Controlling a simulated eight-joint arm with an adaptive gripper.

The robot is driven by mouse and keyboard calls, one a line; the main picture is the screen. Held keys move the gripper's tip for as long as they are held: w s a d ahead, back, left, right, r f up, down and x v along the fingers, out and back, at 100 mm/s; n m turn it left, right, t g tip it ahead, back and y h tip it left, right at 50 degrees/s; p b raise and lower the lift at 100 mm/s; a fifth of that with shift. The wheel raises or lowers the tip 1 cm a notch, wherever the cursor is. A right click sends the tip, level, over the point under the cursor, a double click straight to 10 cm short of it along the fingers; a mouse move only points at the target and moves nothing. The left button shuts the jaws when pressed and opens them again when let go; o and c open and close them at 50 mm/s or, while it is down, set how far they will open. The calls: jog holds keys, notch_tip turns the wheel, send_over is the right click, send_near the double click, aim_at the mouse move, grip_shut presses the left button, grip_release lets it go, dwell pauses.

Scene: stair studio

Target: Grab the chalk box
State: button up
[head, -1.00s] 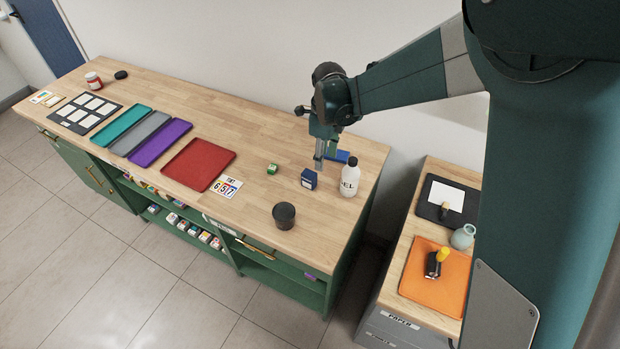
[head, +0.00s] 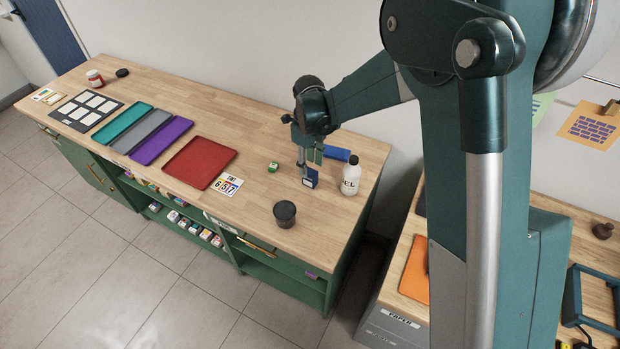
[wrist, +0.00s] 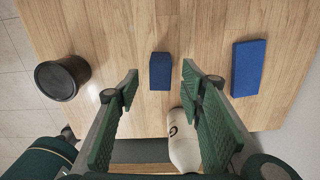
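A small dark blue box (head: 311,178) with a pale label, which looks like the chalk box, stands upright on the wooden counter beside a white bottle (head: 351,176). In the wrist view the blue box (wrist: 160,71) shows between my fingertips, with wood visible on both sides of it. My gripper (head: 304,172) is open and empty, close to the box on its left side in the head view. My gripper's two green-padded fingers (wrist: 159,78) are spread apart in the wrist view. How high the fingertips are above the counter is hard to tell.
A longer blue block (wrist: 248,67) lies behind the box. A black cup (head: 285,213) stands near the counter's front edge. A small green box (head: 273,167), a number card (head: 228,185) and a red tray (head: 199,163) lie to the left. The wall is close behind.

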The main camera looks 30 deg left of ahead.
aim_at(310, 171)
jog(key=shift+f, duration=0.75)
jog(key=shift+d+f, duration=0.2)
jog(key=shift+f, duration=2.4)
jog(key=c, duration=1)
